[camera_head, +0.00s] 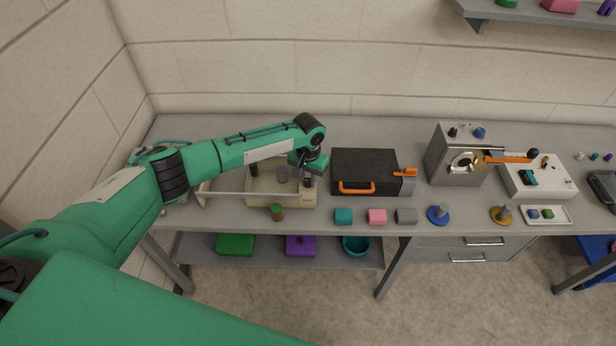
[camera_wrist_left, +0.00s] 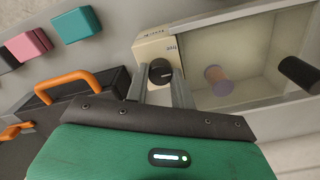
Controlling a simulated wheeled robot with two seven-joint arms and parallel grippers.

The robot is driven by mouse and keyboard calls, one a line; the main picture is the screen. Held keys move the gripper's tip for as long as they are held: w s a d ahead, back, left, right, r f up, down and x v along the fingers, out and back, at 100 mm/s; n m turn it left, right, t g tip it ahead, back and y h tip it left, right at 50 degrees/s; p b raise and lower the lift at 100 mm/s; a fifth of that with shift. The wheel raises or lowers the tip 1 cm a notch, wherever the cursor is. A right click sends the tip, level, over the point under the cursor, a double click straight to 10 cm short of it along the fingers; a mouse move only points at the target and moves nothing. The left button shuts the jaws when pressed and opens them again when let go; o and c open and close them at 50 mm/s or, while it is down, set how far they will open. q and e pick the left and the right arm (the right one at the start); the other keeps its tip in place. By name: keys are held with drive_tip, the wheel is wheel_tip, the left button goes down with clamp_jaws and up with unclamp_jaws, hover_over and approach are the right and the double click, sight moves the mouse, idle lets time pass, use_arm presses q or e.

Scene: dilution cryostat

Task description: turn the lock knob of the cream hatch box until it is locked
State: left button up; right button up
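The cream hatch box (camera_head: 293,202) stands on the bench, left of the black case. In the left wrist view, its cream panel (camera_wrist_left: 150,48) carries a round black lock knob (camera_wrist_left: 160,72) with a pale mark. My left gripper (camera_head: 308,178) is over the box's right end. In the left wrist view, its two grey fingers (camera_wrist_left: 160,88) are apart, pointing at the knob, which shows between their tips. I cannot tell whether they touch it. Inside the box is a purple and brown cylinder (camera_wrist_left: 215,80). The panel's small lettering is unreadable. My right gripper is out of view.
A black case (camera_head: 364,165) with orange handles stands close right of the box. A small brown and green jar (camera_head: 277,212) stands at its front. Teal (camera_head: 343,216), pink (camera_head: 377,217) and grey (camera_head: 406,216) blocks lie along the front edge. A metal box (camera_head: 458,160) stands farther right.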

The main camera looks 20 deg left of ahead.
use_arm(q)
drive_tip(key=shift+m, duration=0.4)
drive_tip(key=m, duration=0.3)
drive_tip(key=shift+m, duration=0.4)
drive_tip(key=m, duration=0.4)
drive_tip(key=shift+m, duration=0.3)
drive_tip(key=m, duration=0.4)
drive_tip(key=m+b, duration=0.1)
drive_tip(key=m, duration=0.3)
drive_tip(key=shift+r+m, duration=0.1)
drive_tip(key=shift+m, duration=0.4)
drive_tip(key=o, duration=1)
